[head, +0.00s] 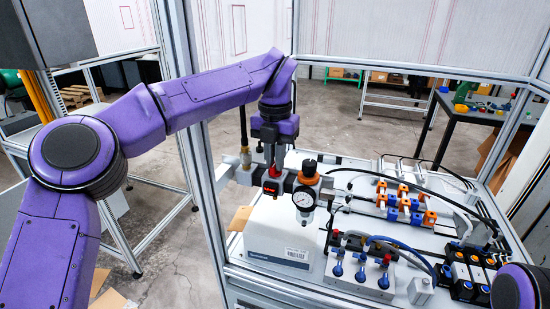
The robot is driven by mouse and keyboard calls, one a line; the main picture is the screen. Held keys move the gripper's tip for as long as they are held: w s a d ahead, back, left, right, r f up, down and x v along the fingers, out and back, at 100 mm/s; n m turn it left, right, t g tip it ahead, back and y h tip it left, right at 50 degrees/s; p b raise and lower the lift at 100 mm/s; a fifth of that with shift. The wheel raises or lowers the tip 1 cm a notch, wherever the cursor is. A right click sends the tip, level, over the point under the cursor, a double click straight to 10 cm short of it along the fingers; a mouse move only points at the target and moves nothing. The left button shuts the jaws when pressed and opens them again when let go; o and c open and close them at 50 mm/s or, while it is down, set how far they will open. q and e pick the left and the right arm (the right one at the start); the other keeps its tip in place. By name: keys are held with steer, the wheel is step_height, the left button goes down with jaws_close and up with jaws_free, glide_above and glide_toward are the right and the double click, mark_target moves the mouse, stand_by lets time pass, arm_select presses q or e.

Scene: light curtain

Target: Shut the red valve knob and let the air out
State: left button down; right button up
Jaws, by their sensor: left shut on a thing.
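My left arm reaches across from the left, and its gripper (272,155) points down at the air unit. The gripper is shut on the red valve knob (273,171), of which only a small red part shows between and below the fingers. The valve sits at the left end of the air unit, beside an orange-collared regulator (309,172) with a black top. A round white pressure gauge (304,199) faces me below the regulator; its needle is too small to read. My right gripper is not in view; only a purple part of my right arm shows at the bottom right.
A white box (285,250) stands below the air unit. Blue and orange fittings (402,205), a valve block with blue knobs (360,265) and black hoses crowd the bench to the right. An aluminium frame post (208,200) stands close left of the gripper.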

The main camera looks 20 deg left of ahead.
arm_select(q)
steer(key=shift+f, duration=0.25)
steer(key=c, duration=1.1)
jaws_free()
steer(key=shift+c, duration=0.2)
steer(key=shift+r, duration=0.1)
steer(key=shift+r, duration=0.1)
steer(key=shift+w+r, duration=0.1)
steer(key=shift+r, duration=0.3)
step_height(320, 180, up, 10)
steer(key=shift+f, duration=0.25)
